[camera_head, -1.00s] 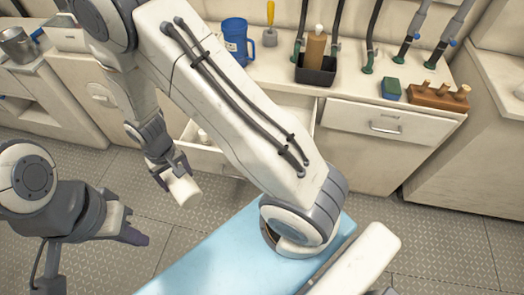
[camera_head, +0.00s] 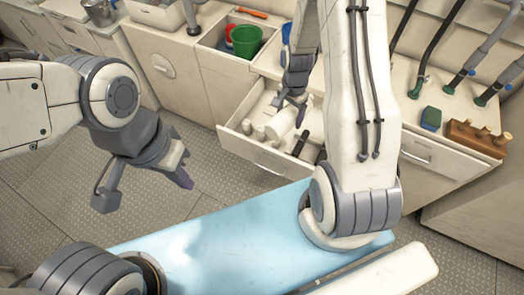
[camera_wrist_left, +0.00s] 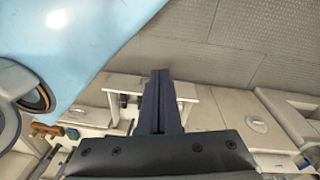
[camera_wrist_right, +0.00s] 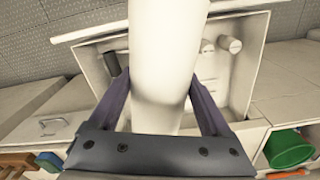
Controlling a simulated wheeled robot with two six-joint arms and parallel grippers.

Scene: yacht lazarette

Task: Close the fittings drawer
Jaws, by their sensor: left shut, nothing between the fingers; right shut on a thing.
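The fittings drawer (camera_head: 262,157) stands pulled out from the counter in the head view. Several pale cylindrical fittings (camera_head: 257,133) and a dark rod (camera_head: 300,143) lie in it. My right gripper (camera_head: 290,103) is shut on a white cylinder (camera_head: 284,122) and holds it over the open drawer. In the right wrist view this cylinder (camera_wrist_right: 165,60) hides the middle of the drawer (camera_wrist_right: 237,75). I cannot tell whether it touches the drawer bottom. My left gripper (camera_head: 183,177) is shut and empty, to the left of the drawer and apart from it. Its closed fingers show in the left wrist view (camera_wrist_left: 158,100).
A compartment with a green bucket (camera_head: 246,41) and a red one lies left of the drawer. A sponge (camera_head: 431,118) and a wooden block with pegs (camera_head: 478,138) sit on the counter at right. A light-blue surface (camera_head: 240,240) lies in front. Floor (camera_head: 185,225) is bare at left.

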